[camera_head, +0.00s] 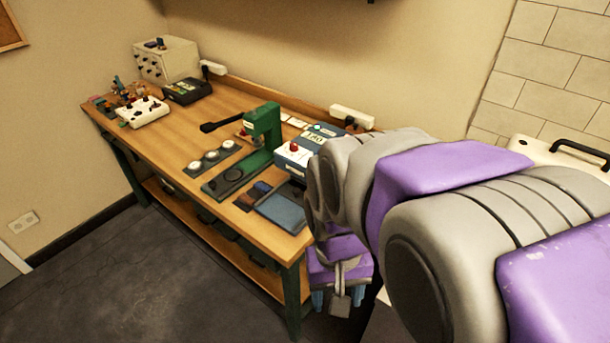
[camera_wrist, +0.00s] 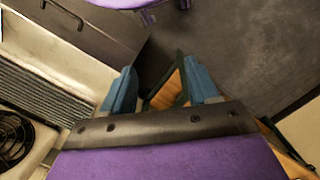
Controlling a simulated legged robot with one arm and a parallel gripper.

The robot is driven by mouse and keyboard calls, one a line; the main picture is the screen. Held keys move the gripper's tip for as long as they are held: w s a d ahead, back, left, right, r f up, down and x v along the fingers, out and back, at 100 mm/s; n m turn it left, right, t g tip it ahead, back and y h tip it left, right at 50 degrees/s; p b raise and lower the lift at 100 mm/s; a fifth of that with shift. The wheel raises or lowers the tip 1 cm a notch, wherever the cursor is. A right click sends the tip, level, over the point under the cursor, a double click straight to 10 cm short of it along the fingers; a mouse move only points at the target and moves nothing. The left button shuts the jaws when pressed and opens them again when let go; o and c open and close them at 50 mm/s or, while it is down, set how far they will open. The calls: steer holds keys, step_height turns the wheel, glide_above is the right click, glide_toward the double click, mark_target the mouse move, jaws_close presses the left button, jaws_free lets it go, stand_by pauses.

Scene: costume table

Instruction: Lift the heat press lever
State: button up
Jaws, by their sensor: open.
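A blue-and-white machine (camera_head: 297,153) with a red knob and a display reading like 150 stands near the table's right end; it looks like the heat press. A dark blue flat pad (camera_head: 282,211) lies in front of it. My arm hides its right side, and I cannot clearly make out its lever. My gripper (camera_head: 339,299) hangs low off the table's right end, pointing down, apart from both machines. In the wrist view its blue fingers (camera_wrist: 160,90) are spread and empty.
The wooden table (camera_head: 160,143) also bears a plate with round discs (camera_head: 212,156), a beige box (camera_head: 167,60) and small devices at the far left. Dark floor (camera_head: 150,270) in front is clear. A pale cabinet-like unit (camera_wrist: 50,60) is left in the wrist view.

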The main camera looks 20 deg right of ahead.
steer(key=w+d+r+m+p, duration=0.2)
steer(key=w+r+p, duration=0.1)
steer(key=w, duration=0.5)
steer(key=w+d+r+m+p, duration=0.2)
steer(key=w+r, duration=0.1)
steer(key=w, duration=0.6)
steer(key=w+d+f+m+t+p, duration=0.1)
steer(key=w+d+m+p, duration=0.2)
steer(key=w, duration=0.6)
steer(key=w+d+f+m+p, duration=0.1)
steer(key=w+d+m+p, duration=0.15)
steer(key=w, duration=0.55)
steer(key=shift+n, duration=0.25)
steer(key=f, duration=1.6)
steer(key=shift+w+d+f, duration=0.15)
steer(key=shift+d+f, duration=0.15)
steer(key=shift+d, duration=0.1)
jaws_close()
